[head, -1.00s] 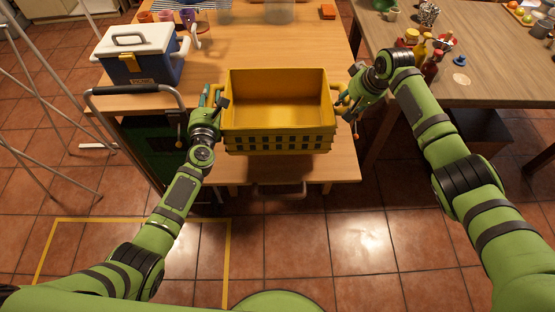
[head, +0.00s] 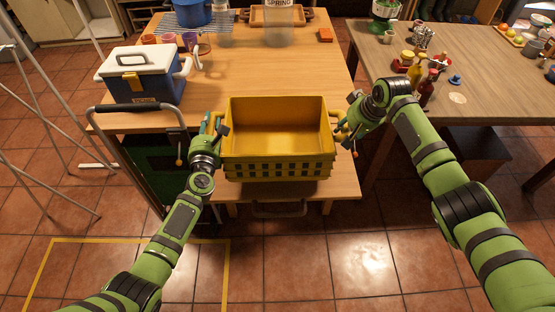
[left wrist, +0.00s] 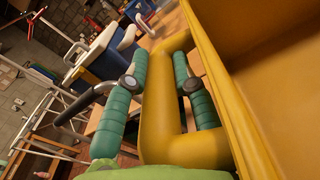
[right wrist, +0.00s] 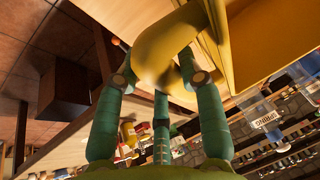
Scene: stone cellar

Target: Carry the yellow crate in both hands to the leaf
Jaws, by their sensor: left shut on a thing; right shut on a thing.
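The yellow crate (head: 278,167) is upright, level and empty, with slotted sides. My left gripper (head: 211,130) is shut on its left handle, and the fingers lie on both sides of the yellow bar (left wrist: 160,120) in the left wrist view. My right gripper (head: 345,126) is shut on the right handle, a curved yellow bar (right wrist: 160,55) in the right wrist view. The crate is over the near end of the wooden table, where a board that looks like the leaf (head: 343,186) shows around it. I cannot tell whether the crate's underside touches the board.
A blue and white cooler (head: 140,80) stands on the table at left, beside cups (head: 170,39). A dark green cart (head: 150,155) with a handle is at left below. A second table (head: 480,85) with bottles is at right. The table's middle is clear.

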